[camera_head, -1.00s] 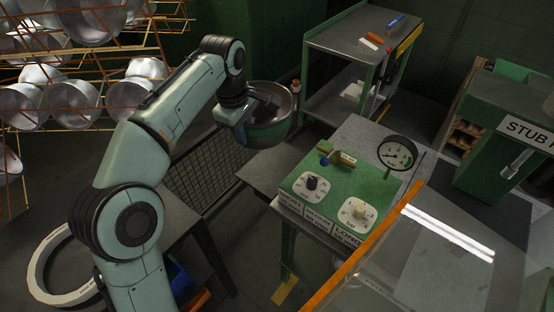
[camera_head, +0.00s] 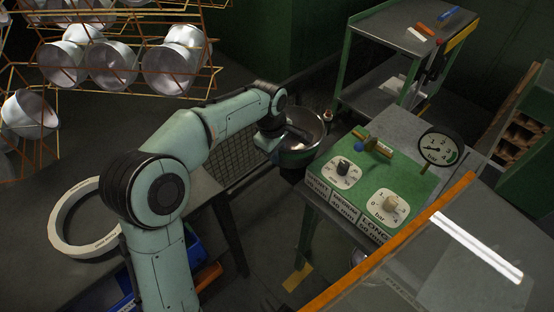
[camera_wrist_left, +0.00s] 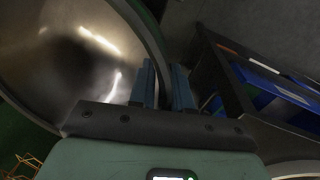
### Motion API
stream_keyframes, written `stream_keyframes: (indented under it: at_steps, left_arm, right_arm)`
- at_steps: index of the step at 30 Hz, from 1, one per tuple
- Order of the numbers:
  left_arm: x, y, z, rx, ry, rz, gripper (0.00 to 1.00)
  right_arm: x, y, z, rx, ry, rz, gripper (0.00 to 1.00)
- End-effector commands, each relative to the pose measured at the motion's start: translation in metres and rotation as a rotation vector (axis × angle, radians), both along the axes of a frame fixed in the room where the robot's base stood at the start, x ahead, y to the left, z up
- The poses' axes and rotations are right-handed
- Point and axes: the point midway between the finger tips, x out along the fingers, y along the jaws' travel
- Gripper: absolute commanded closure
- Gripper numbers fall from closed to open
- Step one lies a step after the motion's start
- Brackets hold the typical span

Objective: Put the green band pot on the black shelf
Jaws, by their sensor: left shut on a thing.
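The green band pot (camera_head: 308,124) is a round metal bowl, held tilted with its open side towards the head camera. My left gripper (camera_head: 279,139) is shut on its rim, at the pot's left side in the head view. In the left wrist view, the shiny pot interior (camera_wrist_left: 65,60) fills the upper left, with a strip of green at its outer edge. The two blue-grey fingers (camera_wrist_left: 166,88) are at the rim. The pot is in the air left of the green control panel. I cannot clearly make out the black shelf; the area under the pot is dark. My right gripper is not in view.
A green control panel (camera_head: 410,179) with dials and a gauge (camera_head: 438,148) stands right of the pot. A grey trolley (camera_head: 395,28) is behind. An orange-edged clear sheet (camera_head: 440,255) is at front right. A wire rack (camera_head: 105,85) of pots and a white ring (camera_head: 60,215) are left.

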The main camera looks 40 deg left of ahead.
Motion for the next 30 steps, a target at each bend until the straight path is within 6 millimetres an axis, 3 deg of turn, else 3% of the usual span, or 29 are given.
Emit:
stream_keyframes:
  at_steps: [6, 18, 19, 21, 30]
  left_arm:
    - [0.001, 0.0, -0.025, 0.001, -0.003, 0.001, 1.0]
    - [0.001, 0.0, -0.029, 0.001, -0.004, 0.0, 1.0]
    - [0.0, 0.0, -0.031, 0.0, 0.002, 0.0, 0.76]
    - [0.0, 0.0, -0.03, 0.0, 0.002, 0.0, 0.57]
    - [0.0, 0.0, -0.029, 0.0, 0.001, 0.001, 0.57]
  right_arm:
    - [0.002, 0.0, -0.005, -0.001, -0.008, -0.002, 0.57]
    - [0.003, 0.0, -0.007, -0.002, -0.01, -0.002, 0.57]
    - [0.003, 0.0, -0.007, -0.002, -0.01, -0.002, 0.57]
    - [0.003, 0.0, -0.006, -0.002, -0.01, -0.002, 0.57]
    - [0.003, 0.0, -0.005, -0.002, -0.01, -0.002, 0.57]
